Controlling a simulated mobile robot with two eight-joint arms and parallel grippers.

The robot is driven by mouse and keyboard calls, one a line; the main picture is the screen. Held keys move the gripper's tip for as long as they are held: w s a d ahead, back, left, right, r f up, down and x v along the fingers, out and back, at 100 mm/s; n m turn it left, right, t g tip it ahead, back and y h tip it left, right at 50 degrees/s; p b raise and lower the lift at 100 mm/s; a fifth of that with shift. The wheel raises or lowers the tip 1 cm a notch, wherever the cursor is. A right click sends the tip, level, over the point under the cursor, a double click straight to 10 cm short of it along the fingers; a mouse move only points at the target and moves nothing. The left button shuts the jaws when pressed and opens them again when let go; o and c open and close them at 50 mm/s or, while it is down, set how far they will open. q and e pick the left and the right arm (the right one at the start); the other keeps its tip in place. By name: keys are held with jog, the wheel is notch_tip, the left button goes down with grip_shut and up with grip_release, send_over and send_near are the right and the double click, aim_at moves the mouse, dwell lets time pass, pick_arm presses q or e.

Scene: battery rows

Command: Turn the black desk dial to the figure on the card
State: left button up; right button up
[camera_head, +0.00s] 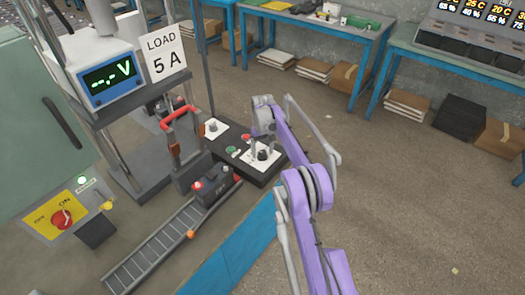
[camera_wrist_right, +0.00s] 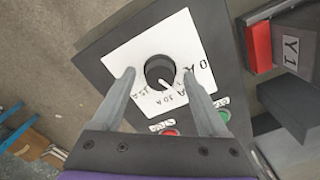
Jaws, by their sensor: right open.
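The black desk dial (camera_wrist_right: 160,71) sits on a white plate (camera_wrist_right: 115,58) with printed figures. In the head view the dial (camera_head: 262,155) is on the dark desk box. My right gripper (camera_wrist_right: 158,75) is open, its fingers on either side of the dial with gaps visible; I cannot tell its height above the plate. It also shows in the head view (camera_head: 262,142). The card (camera_head: 163,52) reads "LOAD 5 A". My left gripper is out of view.
Green and red buttons (camera_wrist_right: 223,116) (camera_wrist_right: 170,132) sit beside the dial plate. A meter (camera_head: 108,75) shows "--.- V". A yellow panel holds a red switch (camera_head: 62,219).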

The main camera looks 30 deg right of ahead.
aim_at(262, 153)
notch_tip(262, 153, up, 11)
jog(key=p, duration=0.1)
dwell(0.3)
dwell(0.4)
